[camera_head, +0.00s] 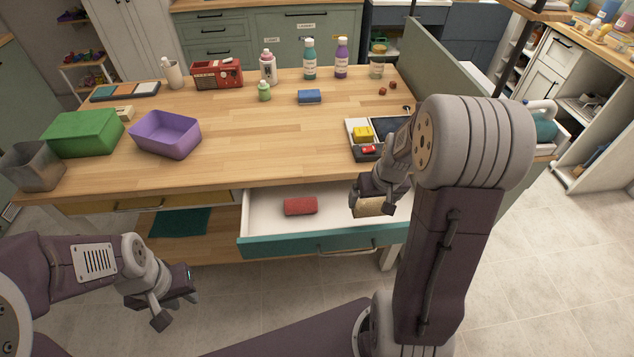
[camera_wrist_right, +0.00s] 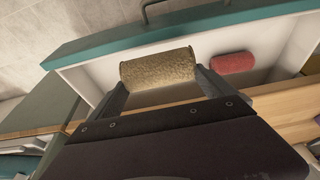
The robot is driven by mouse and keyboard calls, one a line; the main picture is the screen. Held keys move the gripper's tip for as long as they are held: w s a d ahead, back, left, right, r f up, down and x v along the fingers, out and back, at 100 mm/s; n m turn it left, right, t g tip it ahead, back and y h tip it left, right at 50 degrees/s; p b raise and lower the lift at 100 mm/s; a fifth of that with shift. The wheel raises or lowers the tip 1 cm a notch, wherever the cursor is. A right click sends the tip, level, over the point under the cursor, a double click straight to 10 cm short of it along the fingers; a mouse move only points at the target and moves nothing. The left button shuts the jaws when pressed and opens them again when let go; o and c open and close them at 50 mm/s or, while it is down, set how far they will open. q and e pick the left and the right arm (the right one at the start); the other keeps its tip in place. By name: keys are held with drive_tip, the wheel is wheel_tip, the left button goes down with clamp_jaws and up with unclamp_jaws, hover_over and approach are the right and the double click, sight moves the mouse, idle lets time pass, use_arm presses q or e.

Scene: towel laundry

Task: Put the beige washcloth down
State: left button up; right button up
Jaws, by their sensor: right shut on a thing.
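The beige washcloth (camera_head: 368,207) is a rolled cylinder between the fingers of my right gripper (camera_head: 375,203). In the right wrist view the washcloth (camera_wrist_right: 158,68) spans the gap between both fingertips. It is over the right part of an open drawer (camera_head: 262,214) with a white inside and a teal front. I cannot tell whether it touches the drawer floor. A red rolled washcloth (camera_head: 300,206) lies in the drawer to the left, and it also shows in the right wrist view (camera_wrist_right: 233,63). My left gripper (camera_head: 177,309) is empty, low at the left in front of the table.
The drawer floor is bare between the red washcloth and my right gripper.

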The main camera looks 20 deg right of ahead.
drive_tip(key=w+f, duration=0.3)
drive_tip(key=w+a+f, duration=0.1)
drive_tip(key=w+f, duration=0.3)
drive_tip(key=w+a+f+p, duration=0.1)
drive_tip(key=w+f, duration=0.2)
drive_tip(key=w, duration=0.1)
drive_tip(key=shift+w+a+f, duration=0.1)
drive_tip(key=shift+a+f, duration=0.1)
drive_tip(key=shift+f, duration=0.15)
drive_tip(key=shift+w+f, duration=0.1)
drive_tip(key=shift+f, duration=0.1)
drive_tip(key=shift+f, duration=0.2)
drive_tip(key=o, duration=1.1)
